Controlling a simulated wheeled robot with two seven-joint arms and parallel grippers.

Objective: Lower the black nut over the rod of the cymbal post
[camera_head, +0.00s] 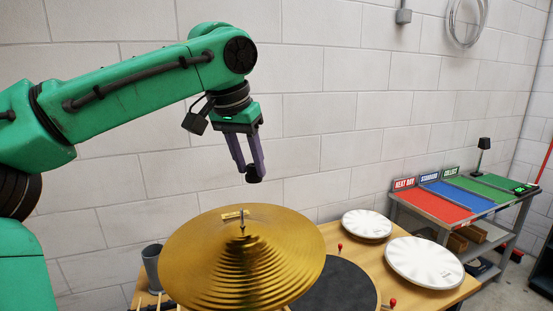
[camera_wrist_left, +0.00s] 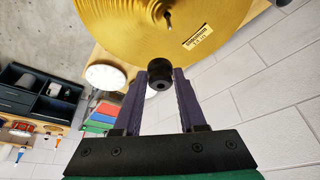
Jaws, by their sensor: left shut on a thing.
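The black nut (camera_head: 253,178) is held between the fingertips of my left gripper (camera_head: 250,170), above the cymbal and against the wall behind. In the left wrist view the nut (camera_wrist_left: 160,74) sits between the purple fingers, its hole facing the camera. The brass cymbal (camera_head: 280,240) lies on its post, and the post's thin rod (camera_head: 242,216) sticks up through the centre. The nut is apart from the rod, higher up and slightly right in the head view. In the left wrist view the rod (camera_wrist_left: 168,17) shows beyond the nut. My right gripper is not in view.
The wooden bench (camera_head: 445,294) carries two white round pads (camera_head: 425,261) (camera_head: 367,224), a dark round pad (camera_head: 340,288) and a grey cup (camera_head: 152,267). A side table with red, blue and green panels (camera_head: 433,205) stands at the right. The air around the nut is clear.

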